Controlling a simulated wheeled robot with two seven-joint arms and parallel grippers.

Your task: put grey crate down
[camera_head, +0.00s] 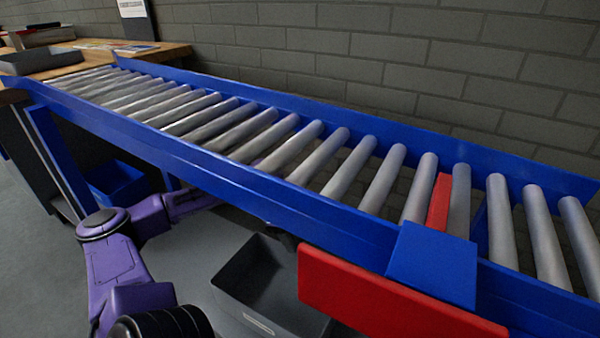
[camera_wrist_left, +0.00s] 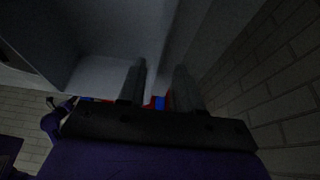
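The grey crate (camera_head: 238,299) is an open, empty-looking box with a pale label on its near side. It shows at the bottom middle of the head view, below the conveyor's near rail. Its right end is hidden behind a red plate. My left arm reaches from the left under the rail toward the crate's far rim. My left gripper (camera_head: 286,240) is mostly hidden there. In the left wrist view, the crate's grey walls (camera_wrist_left: 110,75) fill the upper left. The two fingers of my left gripper (camera_wrist_left: 160,72) stand a small gap apart, with a crate wall seemingly between them. My right gripper is out of view.
A blue-framed roller conveyor (camera_head: 225,176) runs across the head view. The red plate (camera_head: 385,300) and a blue plate (camera_head: 433,264) are on its near side. A wooden table (camera_head: 168,52) with a grey tray (camera_head: 38,60) stands at upper left. A brick wall is behind.

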